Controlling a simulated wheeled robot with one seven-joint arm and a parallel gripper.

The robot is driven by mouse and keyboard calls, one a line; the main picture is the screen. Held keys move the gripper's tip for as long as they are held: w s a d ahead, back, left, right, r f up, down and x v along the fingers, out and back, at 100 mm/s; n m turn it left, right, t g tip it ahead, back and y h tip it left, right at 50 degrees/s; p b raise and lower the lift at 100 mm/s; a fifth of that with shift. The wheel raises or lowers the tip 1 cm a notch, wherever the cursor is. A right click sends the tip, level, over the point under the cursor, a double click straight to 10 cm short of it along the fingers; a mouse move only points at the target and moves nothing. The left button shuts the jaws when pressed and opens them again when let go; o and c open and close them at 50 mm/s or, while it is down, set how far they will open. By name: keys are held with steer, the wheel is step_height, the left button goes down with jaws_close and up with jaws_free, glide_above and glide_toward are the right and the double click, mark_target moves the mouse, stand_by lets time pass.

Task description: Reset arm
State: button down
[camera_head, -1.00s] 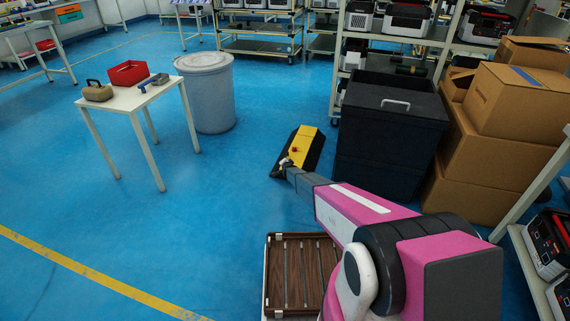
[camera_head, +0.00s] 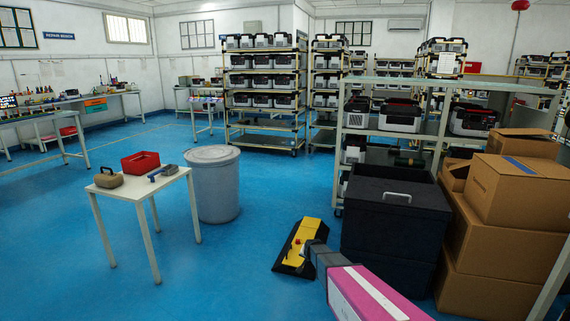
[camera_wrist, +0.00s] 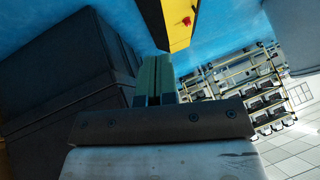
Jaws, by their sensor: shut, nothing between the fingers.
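My gripper (camera_wrist: 156,82) shows in the wrist view with its two greenish fingers together and nothing between them. In the head view my arm reaches in from the bottom edge, its pink link ending in a dark grey part; the fingers cannot be made out there. A yellow and black thing with a red knob (camera_head: 299,245) lies low by the arm's far end. It also shows beyond the fingers in the wrist view (camera_wrist: 178,22). Whether the arm touches it I cannot tell.
A dark lidded bin (camera_head: 395,225) stands right of the arm, with stacked cardboard boxes (camera_head: 505,245) beyond it. A small white table (camera_head: 140,190) holding a red box (camera_head: 140,162) and a grey barrel (camera_head: 214,185) stand left. Blue floor between is clear. Shelving racks (camera_head: 265,95) stand behind.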

steer(key=s+d+r+n+g, duration=0.1)
steer(key=s+d+r+g, duration=0.1)
steer(key=s+r, duration=0.4)
steer(key=s+d+r+n+g, duration=0.2)
steer(key=s+r, duration=0.4)
steer(key=s, duration=1)
steer(key=s+d+r+n+g, duration=0.1)
steer(key=s+d+r+g, duration=0.2)
steer(key=s, duration=0.9)
step_height(320, 180, up, 4)
steer(key=shift+f+n+h, duration=0.1)
steer(key=shift+n+h, duration=0.2)
steer(key=shift+h, duration=0.1)
steer(key=shift+d, duration=0.1)
